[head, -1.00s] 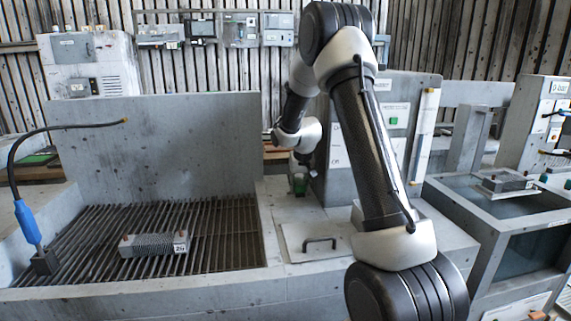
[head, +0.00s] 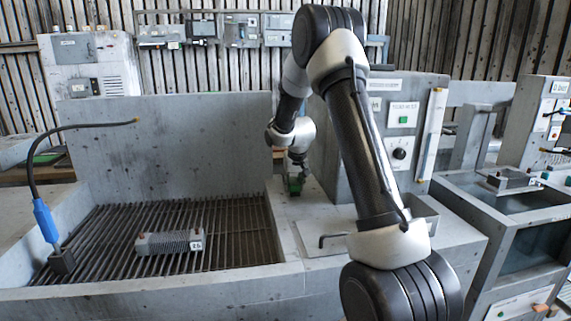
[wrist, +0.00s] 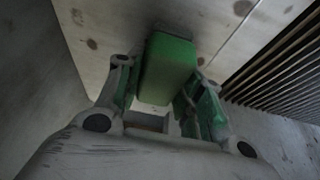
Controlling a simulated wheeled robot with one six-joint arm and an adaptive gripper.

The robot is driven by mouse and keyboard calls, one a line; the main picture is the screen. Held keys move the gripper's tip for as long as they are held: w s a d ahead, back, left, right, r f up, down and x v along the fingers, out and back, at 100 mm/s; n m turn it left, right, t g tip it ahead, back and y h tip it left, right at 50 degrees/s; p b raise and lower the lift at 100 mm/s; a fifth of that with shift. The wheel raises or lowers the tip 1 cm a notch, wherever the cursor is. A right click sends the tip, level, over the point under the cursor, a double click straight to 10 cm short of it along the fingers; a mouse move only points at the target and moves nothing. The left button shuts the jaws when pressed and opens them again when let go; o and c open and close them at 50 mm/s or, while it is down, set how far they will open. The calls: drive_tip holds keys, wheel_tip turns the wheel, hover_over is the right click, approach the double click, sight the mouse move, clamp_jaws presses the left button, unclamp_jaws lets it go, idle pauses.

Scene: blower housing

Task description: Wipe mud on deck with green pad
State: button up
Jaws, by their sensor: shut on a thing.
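The green pad (wrist: 168,68) is a block between the two fingers of my gripper (wrist: 163,92) in the wrist view. My gripper is shut on it. In the head view my gripper (head: 296,165) points down with the green pad (head: 293,186) beneath it, at or just above the grey deck (head: 312,213) right of the grated basin. I cannot tell whether the pad touches the deck. The deck shows pale in the wrist view (wrist: 120,50), with several small brown spots. A dark smudge (wrist: 172,27) lies just beyond the pad; whether it is mud or shadow is unclear.
A control cabinet (head: 375,140) stands close on the right. A handle (head: 330,238) rises from the deck's front.

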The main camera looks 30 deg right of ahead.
drive_tip(key=shift+a+r, duration=0.1)
drive_tip(key=shift+a, duration=0.25)
wheel_tip(320, 180, up, 3)
drive_tip(key=shift+d+f, duration=0.1)
drive_tip(key=shift+f, duration=0.05)
drive_tip(key=shift+r, duration=2.7)
